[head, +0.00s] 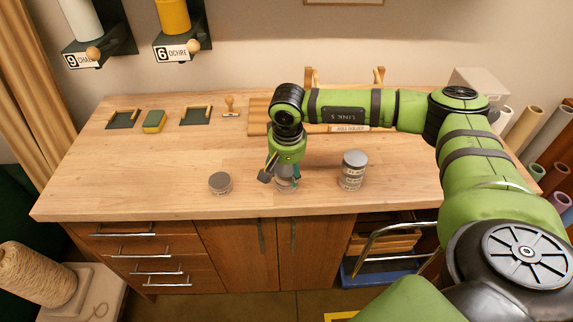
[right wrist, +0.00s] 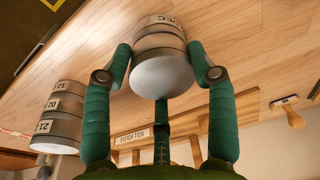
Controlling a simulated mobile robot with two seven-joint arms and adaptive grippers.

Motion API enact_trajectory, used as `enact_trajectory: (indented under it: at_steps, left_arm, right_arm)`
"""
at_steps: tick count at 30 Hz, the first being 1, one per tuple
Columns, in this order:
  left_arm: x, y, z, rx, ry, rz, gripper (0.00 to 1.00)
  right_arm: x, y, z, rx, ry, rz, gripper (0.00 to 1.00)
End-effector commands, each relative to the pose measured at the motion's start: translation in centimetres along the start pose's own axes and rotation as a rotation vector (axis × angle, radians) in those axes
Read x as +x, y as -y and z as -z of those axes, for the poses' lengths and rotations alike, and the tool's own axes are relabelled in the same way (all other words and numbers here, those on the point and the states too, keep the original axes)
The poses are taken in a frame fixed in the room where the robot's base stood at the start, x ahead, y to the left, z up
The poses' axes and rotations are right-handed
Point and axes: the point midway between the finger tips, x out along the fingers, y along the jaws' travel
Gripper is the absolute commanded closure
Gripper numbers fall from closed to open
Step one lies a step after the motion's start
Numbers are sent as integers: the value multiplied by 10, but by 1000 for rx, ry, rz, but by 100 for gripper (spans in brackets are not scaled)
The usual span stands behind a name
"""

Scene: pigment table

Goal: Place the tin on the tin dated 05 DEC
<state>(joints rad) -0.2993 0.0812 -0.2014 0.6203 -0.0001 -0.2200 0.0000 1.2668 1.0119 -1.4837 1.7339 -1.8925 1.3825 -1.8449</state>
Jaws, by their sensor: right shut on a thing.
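My right gripper (head: 284,181) points down over the table, its fingers shut on a grey-lidded tin (right wrist: 160,72). Below it in the right wrist view is a tin with a label ending in DEC (right wrist: 158,21); its day number is hidden. The two line up closely, but I cannot tell if they fully touch. A lone tin (head: 220,184) stands to the left of the gripper. A stack of several tins (head: 352,172) stands to the right; it also shows in the right wrist view (right wrist: 58,118). My left gripper is not in view.
The wooden table (head: 120,185) is clear at front left. A sponge (head: 154,121), dark trays and a stamp (head: 230,106) lie at the back left. A wooden rack (head: 258,116) stands behind my right arm. Pigment dispensers (head: 175,18) hang on the wall.

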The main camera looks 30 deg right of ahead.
Motion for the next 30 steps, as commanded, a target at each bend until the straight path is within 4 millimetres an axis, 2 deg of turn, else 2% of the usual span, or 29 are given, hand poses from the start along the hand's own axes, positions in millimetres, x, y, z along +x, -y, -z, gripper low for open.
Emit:
enact_trajectory:
  at_steps: [10,11,12,13,23,26,30]
  left_arm:
    - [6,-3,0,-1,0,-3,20]
    - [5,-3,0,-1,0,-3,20]
    - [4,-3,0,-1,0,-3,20]
    - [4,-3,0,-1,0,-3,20]
    - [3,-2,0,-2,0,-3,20]
    - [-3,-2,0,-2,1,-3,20]
    - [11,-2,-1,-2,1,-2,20]
  right_arm:
    - [5,0,-1,0,0,1,76]
    - [5,0,-1,0,0,1,38]
    - [4,0,-1,0,0,1,22]
    - [4,0,-1,0,0,0,19]
    - [3,0,0,0,0,0,19]
    - [-3,0,0,0,-1,1,19]
    - [-19,1,1,0,-4,5,19]
